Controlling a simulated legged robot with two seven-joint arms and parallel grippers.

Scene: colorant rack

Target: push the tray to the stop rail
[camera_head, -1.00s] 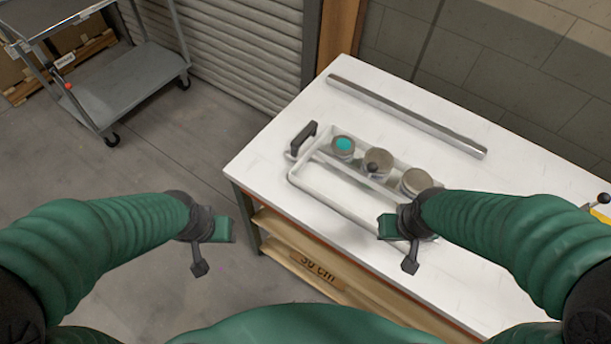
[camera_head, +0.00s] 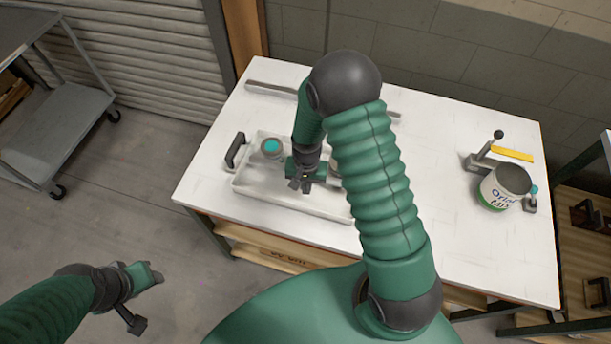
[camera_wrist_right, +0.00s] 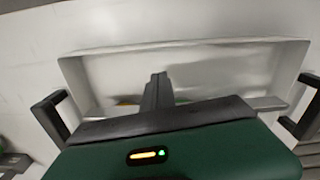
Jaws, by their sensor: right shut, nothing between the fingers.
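The pale tray (camera_head: 258,181) lies on the white table, with a black handle (camera_head: 235,150) at its left end. A teal-topped can (camera_head: 271,147) stands in it; my right arm hides much of the tray's right part. The stop rail (camera_head: 272,88) is a grey metal bar behind the tray, partly hidden by my arm, with bare table between. My right gripper (camera_head: 305,184) is shut and empty, over the tray; contact with it cannot be told. In the right wrist view its fingers (camera_wrist_right: 158,92) point toward the tray wall (camera_wrist_right: 185,47). My left gripper (camera_head: 150,275) is off the table; its jaws are unclear.
A labelled can (camera_head: 497,190) and a lever device (camera_head: 484,158) stand on the table's right side, beside a yellow strip (camera_head: 512,154). A grey cart (camera_head: 62,140) is at the left. The table's right front is clear.

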